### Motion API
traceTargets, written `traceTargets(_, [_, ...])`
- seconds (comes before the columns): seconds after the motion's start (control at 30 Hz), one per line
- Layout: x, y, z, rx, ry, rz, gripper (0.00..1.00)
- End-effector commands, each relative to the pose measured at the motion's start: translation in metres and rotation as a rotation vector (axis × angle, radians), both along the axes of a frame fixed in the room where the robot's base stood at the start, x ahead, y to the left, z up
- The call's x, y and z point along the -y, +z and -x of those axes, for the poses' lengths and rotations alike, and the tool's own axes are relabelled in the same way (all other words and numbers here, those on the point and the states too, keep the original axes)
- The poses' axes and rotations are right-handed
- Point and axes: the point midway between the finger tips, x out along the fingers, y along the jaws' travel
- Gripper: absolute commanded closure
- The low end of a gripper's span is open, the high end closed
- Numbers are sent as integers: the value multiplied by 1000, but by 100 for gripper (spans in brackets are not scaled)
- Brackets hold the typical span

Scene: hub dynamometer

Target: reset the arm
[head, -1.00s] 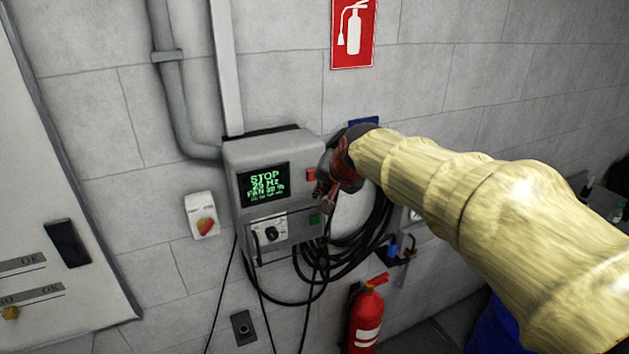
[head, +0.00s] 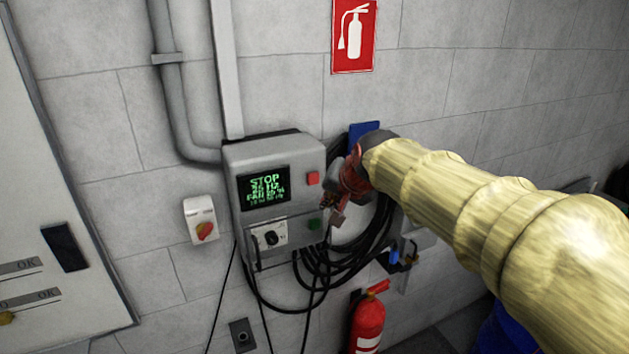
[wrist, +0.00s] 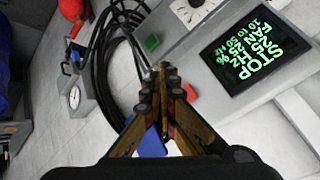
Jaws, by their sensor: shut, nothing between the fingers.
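My gripper (head: 338,210) is in front of the right side of a grey control box (head: 230,160) on the wall. In the wrist view the gripper (wrist: 166,75) is shut, its fingertips together with nothing between them. The gripper appears apart from the box; the exact gap cannot be told.
Black cable coils (head: 345,268) hang below and right of the box. A red fire extinguisher (head: 368,322) stands beneath them. The wall at upper right is clear.

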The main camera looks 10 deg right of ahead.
Motion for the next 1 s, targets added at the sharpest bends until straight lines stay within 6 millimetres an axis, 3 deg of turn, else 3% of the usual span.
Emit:
traceTargets(0.13, [0,-3,3,-13,35,30,100])
traceTargets(0.23, [0,-34,23,-91,99,90,100])
traceTargets(0.6, [2,-184,184,-311,346,285,100])
traceTargets(0.8, [3,-249,246,-345,412,339,100])
traceTargets(1.0, [4,-306,289,-337,434,371,100])
